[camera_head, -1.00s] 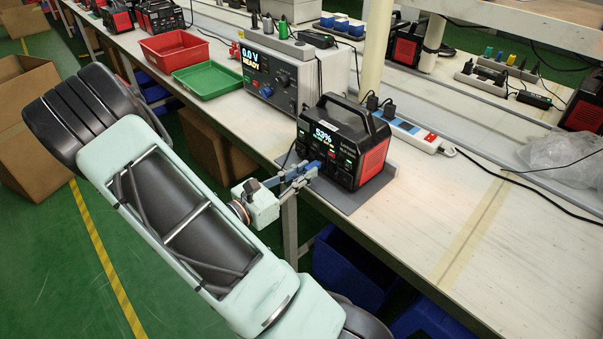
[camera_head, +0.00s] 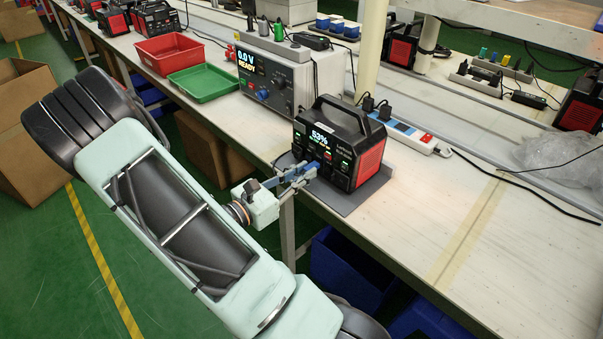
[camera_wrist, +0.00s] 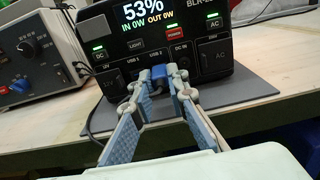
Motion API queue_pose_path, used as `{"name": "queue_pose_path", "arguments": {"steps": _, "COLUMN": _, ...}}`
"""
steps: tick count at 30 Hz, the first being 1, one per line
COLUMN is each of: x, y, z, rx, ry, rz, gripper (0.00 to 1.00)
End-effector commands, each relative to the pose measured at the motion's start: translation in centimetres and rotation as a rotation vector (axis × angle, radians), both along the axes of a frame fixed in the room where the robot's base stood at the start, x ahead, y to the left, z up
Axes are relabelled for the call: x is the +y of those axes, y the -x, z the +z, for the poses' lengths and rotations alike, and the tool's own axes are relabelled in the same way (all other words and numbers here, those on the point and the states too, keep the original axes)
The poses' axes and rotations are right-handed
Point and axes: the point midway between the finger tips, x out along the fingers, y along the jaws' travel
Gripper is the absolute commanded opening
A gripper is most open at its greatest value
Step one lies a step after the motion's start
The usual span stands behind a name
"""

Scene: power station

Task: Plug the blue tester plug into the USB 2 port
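The power station (camera_head: 368,162), a black box with red sides and a lit screen reading 53%, stands on a grey mat (camera_head: 350,207) at the bench edge. It fills the top of the wrist view (camera_wrist: 215,75). My gripper (camera_wrist: 158,73) is at its front, fingertips closed on both sides of the blue tester plug (camera_wrist: 157,72). The plug is at the front face just under the USB 2 label (camera_wrist: 155,52). The USB 2 port is hidden behind it, so I cannot tell how deep the plug sits. A dark cable (camera_wrist: 92,120) hangs at left.
A grey test unit (camera_head: 277,82) reading READY stands to the left, with green (camera_head: 205,83) and red trays (camera_head: 170,50) beyond. A power strip (camera_head: 413,135) lies behind the power station. The bench to the right is mostly clear. Blue bins (camera_head: 345,268) are below.

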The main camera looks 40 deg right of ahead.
Motion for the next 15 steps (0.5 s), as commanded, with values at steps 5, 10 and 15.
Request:
{"name": "queue_pose_path", "arguments": {"steps": 5, "x": -0.01, "y": -0.01, "z": 0.01, "rx": 0.0, "ry": 0.0, "rz": 0.0, "gripper": 0.33}}
{"name": "queue_pose_path", "arguments": {"steps": 10, "x": 0.0, "y": -0.01, "z": 0.01, "rx": 0.0, "ry": 0.0, "rz": 0.0, "gripper": 0.35}}
{"name": "queue_pose_path", "arguments": {"steps": 15, "x": 0.25, "y": -0.03, "z": 0.0, "rx": 0.0, "ry": 0.0, "rz": 0.001, "gripper": 0.35}}
